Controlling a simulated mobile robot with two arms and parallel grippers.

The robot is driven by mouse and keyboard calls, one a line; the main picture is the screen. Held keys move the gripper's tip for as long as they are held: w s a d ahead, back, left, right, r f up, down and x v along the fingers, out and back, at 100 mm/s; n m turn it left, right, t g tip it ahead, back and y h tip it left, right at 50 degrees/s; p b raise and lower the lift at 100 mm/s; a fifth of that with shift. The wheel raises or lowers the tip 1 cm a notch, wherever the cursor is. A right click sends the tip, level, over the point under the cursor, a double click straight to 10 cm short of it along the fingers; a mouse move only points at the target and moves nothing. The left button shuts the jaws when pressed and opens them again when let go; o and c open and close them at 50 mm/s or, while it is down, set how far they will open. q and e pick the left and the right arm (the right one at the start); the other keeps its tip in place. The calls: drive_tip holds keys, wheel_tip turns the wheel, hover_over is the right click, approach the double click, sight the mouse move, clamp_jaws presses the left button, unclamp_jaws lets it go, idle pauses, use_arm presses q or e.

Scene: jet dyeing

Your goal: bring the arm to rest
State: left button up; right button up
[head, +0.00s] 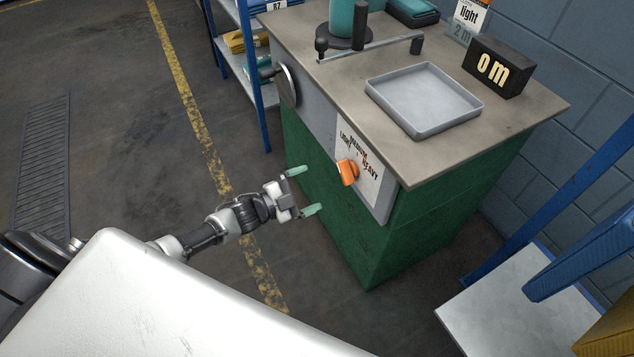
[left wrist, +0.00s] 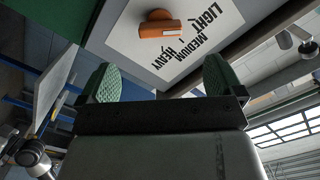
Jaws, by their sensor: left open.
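My left gripper (head: 305,190) is open and empty, its two green fingertips apart, in front of the green cabinet (head: 345,235). An orange knob (head: 348,172) sits on a white dial plate (head: 362,180) marked LIGHT, MEDIUM, HEAVY on the cabinet's front. The gripper is a little left of the knob in the head view and apart from it. In the left wrist view the knob (left wrist: 160,28) shows beyond and between the fingertips (left wrist: 162,82), with clear space around it. My right gripper is not in view.
On the worktop (head: 530,105) are a grey tray (head: 425,125), a black display block (head: 497,66) reading "0 m" and a teal cylinder (head: 346,18). A blue shelf (head: 250,70) stands behind left, a pale low shelf (head: 520,310) at lower right. The floor at left is clear.

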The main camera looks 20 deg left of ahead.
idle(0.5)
use_arm(q)
drive_tip(key=s+f+n+g+y, duration=0.9)
drive_tip(key=s+f+n+y, duration=0.25)
drive_tip(key=s+f, duration=1.1)
drive_tip(key=s+d+f+n+g, duration=0.3)
drive_tip(key=s+f, duration=0.1)
drive_tip(key=s, duration=0.5)
drive_tip(key=s+a+r+p, duration=0.1)
drive_tip(key=s+r+p, duration=0.1)
drive_tip(key=s+p, duration=0.3)
drive_tip(key=s+a+r+g+p, duration=0.1)
drive_tip(key=s+a+r+p, duration=0.1)
drive_tip(key=s+p, duration=0.4)
drive_tip(key=p, duration=0.3)
drive_tip(key=shift+s+r, duration=0.2)
drive_tip(key=shift+s, duration=0.1)
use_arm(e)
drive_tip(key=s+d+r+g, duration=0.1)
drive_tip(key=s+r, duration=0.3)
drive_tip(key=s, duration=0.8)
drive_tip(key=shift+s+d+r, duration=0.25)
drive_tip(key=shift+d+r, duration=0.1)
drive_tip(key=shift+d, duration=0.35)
use_arm(q)
drive_tip(key=shift+m+h, duration=0.25)
